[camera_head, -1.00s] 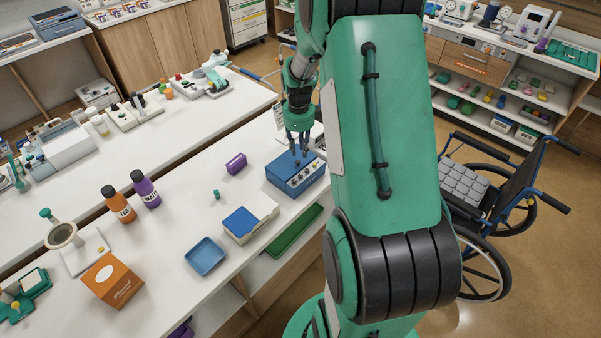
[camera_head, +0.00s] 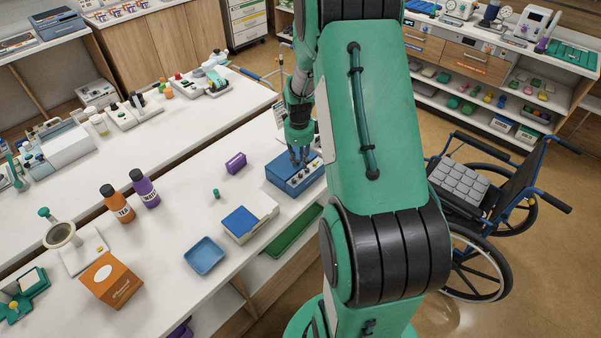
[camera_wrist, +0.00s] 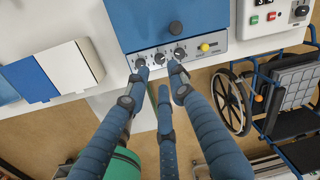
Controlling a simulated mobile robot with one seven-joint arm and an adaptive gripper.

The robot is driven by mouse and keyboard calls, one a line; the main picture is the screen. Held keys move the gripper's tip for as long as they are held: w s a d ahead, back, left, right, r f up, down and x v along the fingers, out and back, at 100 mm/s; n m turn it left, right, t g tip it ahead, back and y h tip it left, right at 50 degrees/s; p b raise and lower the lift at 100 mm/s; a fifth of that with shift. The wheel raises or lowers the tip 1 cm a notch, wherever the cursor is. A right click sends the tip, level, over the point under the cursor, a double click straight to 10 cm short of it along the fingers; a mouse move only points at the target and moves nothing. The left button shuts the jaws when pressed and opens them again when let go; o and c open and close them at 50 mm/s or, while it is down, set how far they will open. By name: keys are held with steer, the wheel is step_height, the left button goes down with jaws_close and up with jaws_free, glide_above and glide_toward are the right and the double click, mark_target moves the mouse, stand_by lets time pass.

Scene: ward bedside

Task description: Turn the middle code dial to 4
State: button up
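The blue code box (camera_head: 283,173) stands on the white bedside counter. It also shows in the wrist view (camera_wrist: 160,20), with a grey front panel bearing three small dark dials in a row. The middle dial (camera_wrist: 160,58) sits between the left dial (camera_wrist: 140,62) and the right dial (camera_wrist: 179,54). Its setting is too small to read. My gripper (camera_head: 299,160) is at the box's front panel. In the wrist view my gripper (camera_wrist: 160,75) has its fingers apart, with the two outer tips either side of the middle dial and the third below. Contact cannot be told.
A white case with a blue panel (camera_head: 240,222), a blue tray (camera_head: 205,256) and a purple block (camera_head: 236,163) lie nearby. A wheelchair (camera_head: 490,200) stands right.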

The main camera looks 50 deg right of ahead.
mark_target(301, 174)
steer(key=shift+w+d+f+b, duration=0.1)
steer(key=shift+f+b, duration=0.1)
steer(key=shift+f, duration=1.55)
steer(key=shift+w+d+f+b, duration=0.1)
steer(key=shift+f+b, duration=0.05)
steer(key=shift+f, duration=1.55)
jaws_close()
